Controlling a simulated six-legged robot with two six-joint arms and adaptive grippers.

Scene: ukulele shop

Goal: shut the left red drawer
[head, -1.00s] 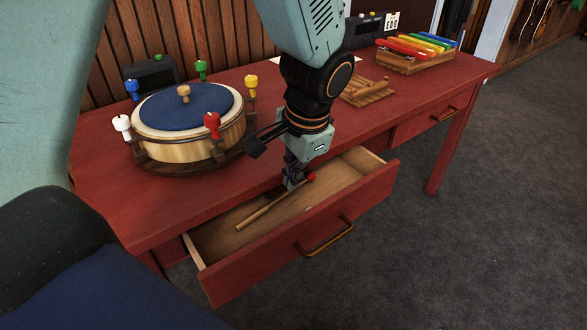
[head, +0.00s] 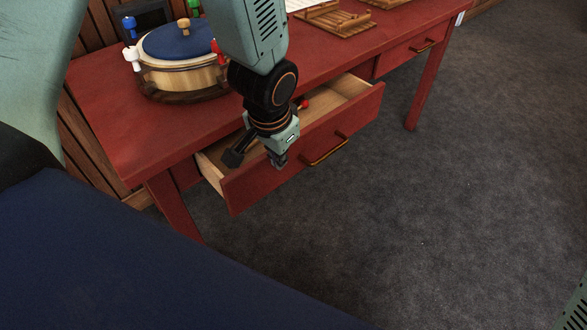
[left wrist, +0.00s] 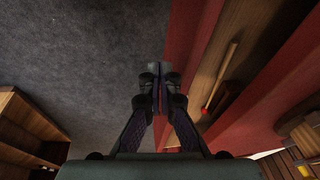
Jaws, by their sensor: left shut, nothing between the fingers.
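The left red drawer (head: 358,112) stands open below the red table, with a brass handle (head: 327,152) on its front. A mallet with a red head (head: 303,103) lies inside; its stick shows in the left wrist view (left wrist: 222,84). My left gripper (head: 279,161) is shut and empty. It is at the outer side of the drawer front, left of the handle, and hides part of the drawer. In the left wrist view the closed fingertips (left wrist: 158,73) are over the floor beside the red front panel (left wrist: 185,50); contact cannot be told. My right gripper is not in view.
The red table (head: 105,120) carries a round drum (head: 170,80) with coloured pegs and wooden racks (head: 340,22). A second drawer (head: 408,50) to the right is shut. Grey carpet (head: 440,200) in front is clear. Wooden shelves (left wrist: 25,130) show in the left wrist view.

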